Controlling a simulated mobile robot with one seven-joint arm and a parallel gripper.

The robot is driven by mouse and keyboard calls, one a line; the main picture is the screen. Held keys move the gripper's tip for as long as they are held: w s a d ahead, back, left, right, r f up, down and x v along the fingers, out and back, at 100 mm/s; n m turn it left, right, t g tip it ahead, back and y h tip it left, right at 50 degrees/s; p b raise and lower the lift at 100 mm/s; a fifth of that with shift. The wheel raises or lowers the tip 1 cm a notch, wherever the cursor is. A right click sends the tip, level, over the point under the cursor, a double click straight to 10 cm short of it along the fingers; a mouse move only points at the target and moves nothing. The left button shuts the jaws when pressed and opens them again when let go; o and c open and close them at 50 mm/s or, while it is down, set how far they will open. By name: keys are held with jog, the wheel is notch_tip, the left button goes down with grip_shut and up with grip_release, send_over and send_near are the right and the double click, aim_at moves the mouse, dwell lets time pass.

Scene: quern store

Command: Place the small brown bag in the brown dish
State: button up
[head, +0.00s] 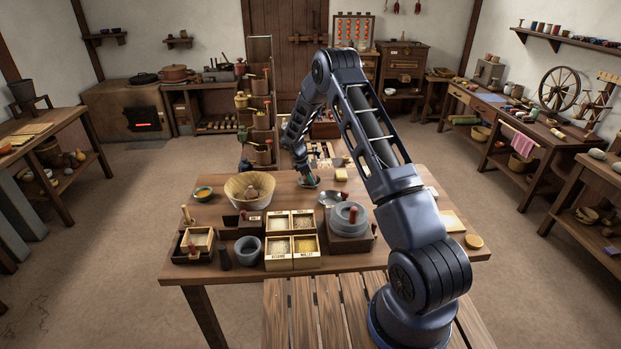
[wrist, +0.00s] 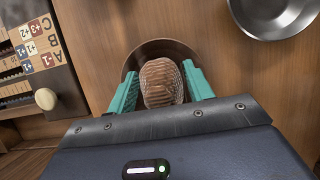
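The small brown bag (wrist: 162,82), rounded and ribbed, sits between the teal fingers of my gripper (wrist: 160,85) in the wrist view. The fingers lie close against both sides of it, and the gripper looks shut on it. The brown dish (wrist: 150,48), dark and round, shows behind and around the bag; its near part is hidden by the bag and gripper. I cannot tell whether the bag touches the dish. In the head view my gripper (head: 309,182) is low over the far part of the table, and the bag is too small to make out there.
A metal bowl (wrist: 275,12) is close on the right in the wrist view. A lettered board (wrist: 38,45) and a pale knob (wrist: 45,98) are on the left. In the head view a basket (head: 249,187), grain boxes (head: 292,264) and a stone quern (head: 348,219) crowd the table (head: 190,272).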

jog(key=v, duration=1.2)
jog(key=shift+r, duration=0.45)
jog(key=s+d+r+m+y, duration=0.1)
jog(key=s+d+r+m, duration=0.1)
jog(key=s+d+r, duration=0.45)
jog(key=s+d+r+m+t, duration=0.1)
jog(key=s+r+m, duration=0.2)
jog(key=r, duration=0.7)
jog(key=s+d+r+m+y, duration=0.1)
jog(key=s+d+r+m, duration=0.1)
jog(key=s+d+r, duration=0.45)
jog(key=s+d+r+m+t, duration=0.1)
jog(key=s+d+r+m, duration=0.1)
jog(key=s+r, duration=0.35)
jog(key=s+d+r+m+y, duration=0.1)
jog(key=s+d+r+m, duration=0.1)
jog(key=s, duration=0.6)
jog(key=s+d+r+m+t, duration=0.1)
jog(key=s+d+r+m, duration=0.1)
jog(key=s+r, duration=0.35)
jog(key=s+d+f+m, duration=0.1)
jog(key=s+f+m, duration=0.1)
jog(key=s, duration=0.6)
jog(key=s+d+f+m+t+y, duration=0.1)
jog(key=s+f+m, duration=0.1)
jog(key=s, duration=0.6)
jog(key=shift+s+m+t, duration=0.3)
jog(key=shift+m, duration=0.2)
